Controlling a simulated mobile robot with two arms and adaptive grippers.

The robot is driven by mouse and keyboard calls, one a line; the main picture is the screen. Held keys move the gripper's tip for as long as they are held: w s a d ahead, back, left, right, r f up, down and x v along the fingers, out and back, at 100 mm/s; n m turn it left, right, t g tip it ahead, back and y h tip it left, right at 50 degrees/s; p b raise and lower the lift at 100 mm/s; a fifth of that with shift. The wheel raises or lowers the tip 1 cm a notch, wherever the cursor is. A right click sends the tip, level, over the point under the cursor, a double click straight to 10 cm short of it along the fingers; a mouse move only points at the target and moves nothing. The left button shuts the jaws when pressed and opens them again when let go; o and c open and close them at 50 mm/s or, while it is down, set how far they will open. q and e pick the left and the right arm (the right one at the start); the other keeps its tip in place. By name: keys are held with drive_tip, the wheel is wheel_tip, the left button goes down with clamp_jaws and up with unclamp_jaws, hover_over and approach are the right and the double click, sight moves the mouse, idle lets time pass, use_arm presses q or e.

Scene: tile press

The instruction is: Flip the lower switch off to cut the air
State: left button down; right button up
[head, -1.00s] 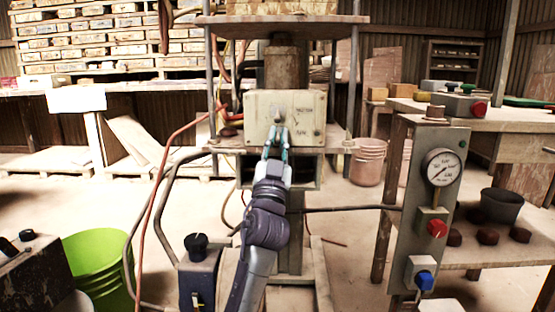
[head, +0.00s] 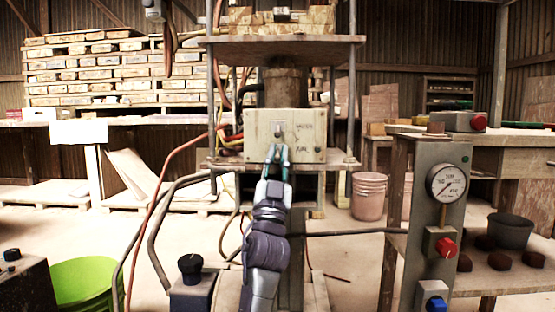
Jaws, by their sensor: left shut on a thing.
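The press's cream switch panel (head: 312,136) faces me at the centre, with dark lettering on its right side. An upper switch (head: 278,130) shows near the middle of the panel. My left gripper (head: 278,152) comes up from below, its teal-edged fingertips at the panel's lower middle, just under the upper switch. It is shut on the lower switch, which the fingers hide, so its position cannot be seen. My right gripper is not in view.
A post at right carries a pressure gauge (head: 447,183), a red knob (head: 445,247) and a blue knob (head: 436,304). A green bucket (head: 85,280) stands at lower left. Hoses (head: 165,190) run left of the press. A pink bucket (head: 368,196) stands behind, right of the press.

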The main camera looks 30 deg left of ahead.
use_arm(q)
drive_tip(key=c, duration=1.2)
unclamp_jaws()
drive_tip(key=v, duration=1.2)
drive_tip(key=shift+d, duration=0.15)
